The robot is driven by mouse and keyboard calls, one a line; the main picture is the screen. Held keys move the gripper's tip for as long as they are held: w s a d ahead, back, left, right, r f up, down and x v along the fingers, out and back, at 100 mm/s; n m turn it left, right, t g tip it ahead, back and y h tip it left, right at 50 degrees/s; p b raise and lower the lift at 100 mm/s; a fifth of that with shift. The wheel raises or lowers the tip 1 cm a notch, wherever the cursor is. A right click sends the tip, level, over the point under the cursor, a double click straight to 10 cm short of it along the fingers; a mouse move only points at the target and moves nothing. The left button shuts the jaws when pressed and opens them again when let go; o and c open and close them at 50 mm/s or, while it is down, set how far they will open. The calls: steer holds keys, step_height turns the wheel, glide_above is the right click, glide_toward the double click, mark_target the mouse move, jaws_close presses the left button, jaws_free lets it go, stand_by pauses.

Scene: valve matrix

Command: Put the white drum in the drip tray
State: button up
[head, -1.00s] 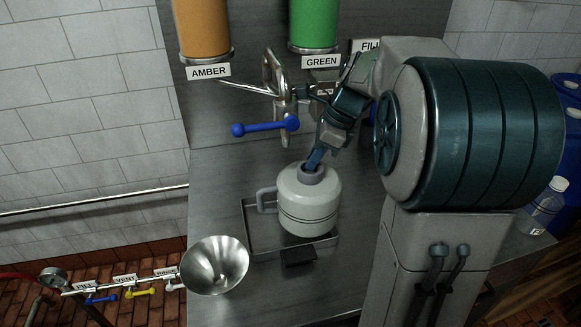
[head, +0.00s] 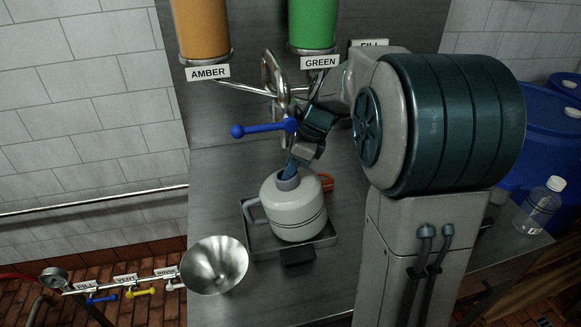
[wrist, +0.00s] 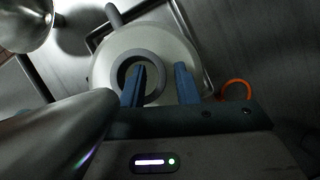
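The white drum (head: 298,212), pale with a grey neck and side handle, leans slightly left in the head view. It is over the drip tray (head: 325,241), a shallow metal tray that shows around its base; I cannot tell whether its bottom touches the tray floor. My gripper (head: 288,172) is at the drum's neck from above. In the wrist view, my gripper (wrist: 160,75) has one blue finger inside the neck and one outside, with the neck wall between them. The drum (wrist: 105,72) covers most of the tray (wrist: 95,40) there.
A metal funnel (head: 214,266) is left of the tray. A blue valve lever (head: 262,129) is close behind my gripper, under the amber (head: 203,28) and green (head: 313,22) cylinders. A clear bottle (head: 541,205) stands at the right.

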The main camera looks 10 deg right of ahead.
steer(key=shift+s+f, duration=0.15)
steer(key=shift+f, duration=0.2)
